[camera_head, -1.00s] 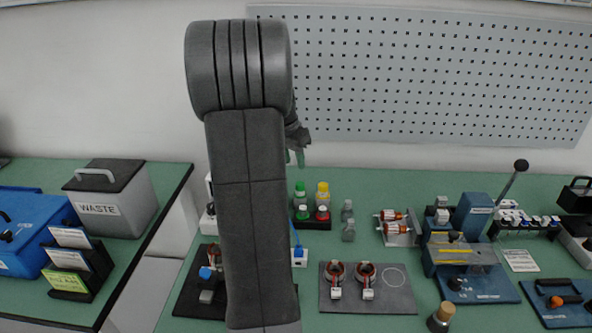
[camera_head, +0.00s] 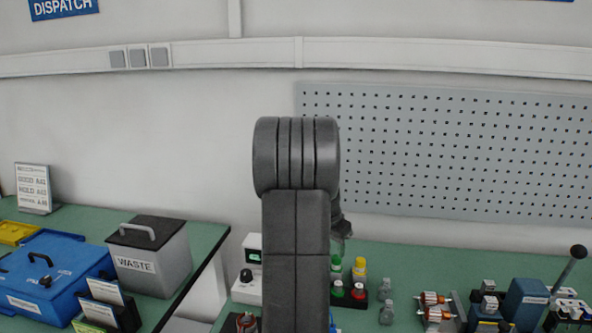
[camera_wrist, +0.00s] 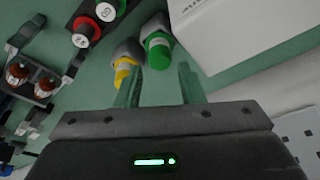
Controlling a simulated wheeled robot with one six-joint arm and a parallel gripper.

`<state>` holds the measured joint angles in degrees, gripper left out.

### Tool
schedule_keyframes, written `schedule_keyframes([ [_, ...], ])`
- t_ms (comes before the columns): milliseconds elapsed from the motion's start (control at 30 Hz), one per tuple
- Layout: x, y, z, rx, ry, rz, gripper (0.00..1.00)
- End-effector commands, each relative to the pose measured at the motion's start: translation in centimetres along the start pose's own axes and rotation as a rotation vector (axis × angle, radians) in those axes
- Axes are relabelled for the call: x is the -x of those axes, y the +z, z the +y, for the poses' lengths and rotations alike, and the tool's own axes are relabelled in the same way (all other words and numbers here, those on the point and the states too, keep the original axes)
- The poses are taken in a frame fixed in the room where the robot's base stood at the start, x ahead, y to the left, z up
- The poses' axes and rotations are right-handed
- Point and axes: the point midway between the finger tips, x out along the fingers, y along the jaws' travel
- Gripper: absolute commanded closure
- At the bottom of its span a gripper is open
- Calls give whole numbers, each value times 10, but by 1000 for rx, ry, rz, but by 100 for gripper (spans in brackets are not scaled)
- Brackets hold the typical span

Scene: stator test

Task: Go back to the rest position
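My gripper (camera_wrist: 158,80) shows in the wrist view with its two pale green fingers apart and nothing between them. It is above the green bench, with a green-capped bottle (camera_wrist: 158,48) and a yellow-capped bottle (camera_wrist: 124,72) beyond the fingertips. In the head view my gripper (camera_head: 341,232) is small and mostly hidden behind my raised dark arm. It hangs above the bottles there, clear of the bench (camera_head: 410,258).
A grey waste bin (camera_head: 150,262) and a blue case (camera_head: 55,275) stand on the left bench. A pegboard (camera_head: 450,150) hangs on the back wall. Copper-wound rotors (camera_head: 432,306) and a blue press (camera_head: 525,303) stand at the right. A gap separates the benches.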

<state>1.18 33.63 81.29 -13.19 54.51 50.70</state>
Motion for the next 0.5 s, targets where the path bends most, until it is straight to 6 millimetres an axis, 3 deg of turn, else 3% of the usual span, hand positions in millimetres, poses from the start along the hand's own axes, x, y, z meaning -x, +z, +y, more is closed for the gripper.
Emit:
schedule_keyframes([
  [100, -25, 0, 1, 0, 3, -3, 65],
  [300, -56, 2, 1, 1, 1, 0, 65],
  [500, -50, 0, 0, 0, 0, 1, 65],
])
